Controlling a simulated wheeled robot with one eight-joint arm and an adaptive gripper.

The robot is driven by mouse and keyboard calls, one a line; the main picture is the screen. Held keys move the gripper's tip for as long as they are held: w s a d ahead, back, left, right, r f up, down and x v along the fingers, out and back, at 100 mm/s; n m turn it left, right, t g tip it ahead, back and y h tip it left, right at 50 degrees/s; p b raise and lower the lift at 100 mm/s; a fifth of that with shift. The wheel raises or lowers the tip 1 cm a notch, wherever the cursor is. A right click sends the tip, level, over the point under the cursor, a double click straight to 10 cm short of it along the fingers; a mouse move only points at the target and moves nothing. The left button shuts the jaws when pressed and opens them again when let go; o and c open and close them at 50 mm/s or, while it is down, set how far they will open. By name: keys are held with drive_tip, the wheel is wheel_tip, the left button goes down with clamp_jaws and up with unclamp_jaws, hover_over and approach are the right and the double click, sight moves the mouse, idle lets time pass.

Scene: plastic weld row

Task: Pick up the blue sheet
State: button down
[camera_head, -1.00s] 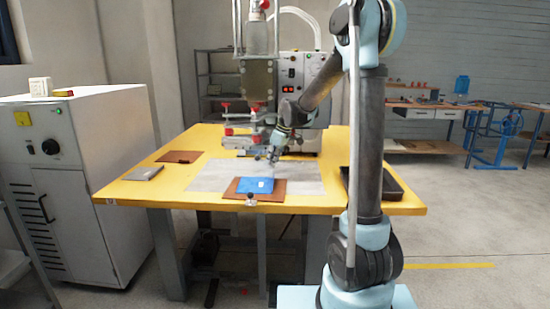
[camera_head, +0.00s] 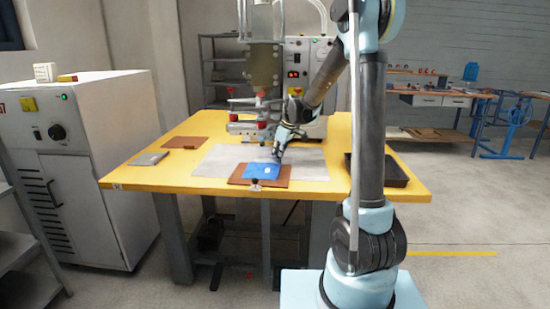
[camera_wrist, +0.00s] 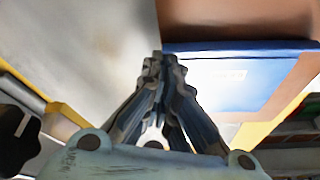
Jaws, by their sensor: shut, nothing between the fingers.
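The blue sheet (camera_head: 262,170) lies on a brown sheet (camera_head: 284,181) near the front middle of the yellow table. It has a small white mark on it. In the wrist view the blue sheet (camera_wrist: 230,80) is just right of my fingertips, close to them. My gripper (camera_head: 277,155) is at the back right edge of the blue sheet, low over the table. In the wrist view my gripper (camera_wrist: 160,62) has its fingertips together with nothing between them. I cannot tell whether the tips touch the sheet.
The yellow table (camera_head: 155,178) has a pale mat (camera_head: 215,160) in its middle. A grey sheet (camera_head: 148,158) and another brown sheet (camera_head: 186,142) lie at the left. A black tray (camera_head: 393,172) is at the right. The welding machine (camera_head: 264,70) stands at the back.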

drive_tip(key=d, duration=0.1)
drive_tip(key=s+d, duration=0.1)
drive_tip(key=d, duration=0.1)
drive_tip(key=shift+s+d, duration=0.3)
drive_tip(key=shift+s, duration=0.05)
drive_tip(key=shift+r, duration=0.15)
